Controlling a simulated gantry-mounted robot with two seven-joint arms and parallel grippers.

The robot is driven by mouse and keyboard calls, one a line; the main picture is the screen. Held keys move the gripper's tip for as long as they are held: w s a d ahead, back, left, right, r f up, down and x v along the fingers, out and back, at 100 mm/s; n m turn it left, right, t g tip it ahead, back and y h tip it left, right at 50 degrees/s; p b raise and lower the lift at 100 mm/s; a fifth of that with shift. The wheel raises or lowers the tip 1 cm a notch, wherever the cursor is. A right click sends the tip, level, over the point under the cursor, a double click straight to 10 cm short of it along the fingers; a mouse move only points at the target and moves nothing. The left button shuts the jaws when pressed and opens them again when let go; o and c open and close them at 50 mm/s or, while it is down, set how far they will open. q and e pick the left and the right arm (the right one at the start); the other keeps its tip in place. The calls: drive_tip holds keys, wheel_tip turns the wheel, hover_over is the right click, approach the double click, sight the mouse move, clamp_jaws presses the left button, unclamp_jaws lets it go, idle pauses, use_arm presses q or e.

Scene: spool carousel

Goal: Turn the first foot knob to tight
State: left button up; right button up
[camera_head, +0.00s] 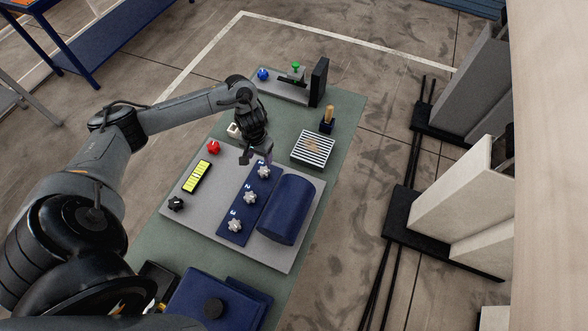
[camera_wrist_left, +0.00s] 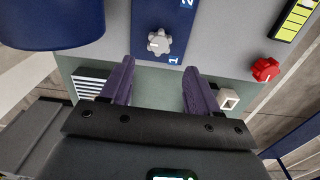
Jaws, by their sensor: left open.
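The first foot knob (camera_head: 263,172), a light grey star-shaped knob, stands at the far end of a blue strip (camera_head: 241,212) by the number 1. It also shows in the left wrist view (camera_wrist_left: 159,41). The second knob (camera_head: 250,198) and third knob (camera_head: 235,225) follow toward the near end. My left gripper (camera_head: 256,157) is open and empty, close to the first knob at its far side. In the left wrist view its two purple-grey fingers (camera_wrist_left: 159,68) are apart, with the first knob beyond their tips and not between them. My right gripper is not in view.
The grey plate also carries a dark blue cylinder (camera_head: 286,210), a red knob (camera_head: 214,147), a yellow gauge (camera_head: 196,177) and a black knob (camera_head: 176,203). A striped block (camera_head: 313,149) lies beyond it. A blue ball (camera_head: 263,75) and black upright plate (camera_head: 319,83) stand farther back.

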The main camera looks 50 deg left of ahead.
sight(264, 170)
use_arm(q)
drive_tip(key=f+b, duration=0.1)
drive_tip(key=f, duration=0.4)
drive_tip(key=f+b, duration=0.1)
drive_tip(key=f, duration=0.4)
drive_tip(key=shift+w+f, duration=0.2)
drive_tip(key=shift+f, duration=0.1)
drive_tip(key=c, duration=1)
drive_tip(key=shift+c, duration=0.2)
drive_tip(key=shift+r, duration=0.1)
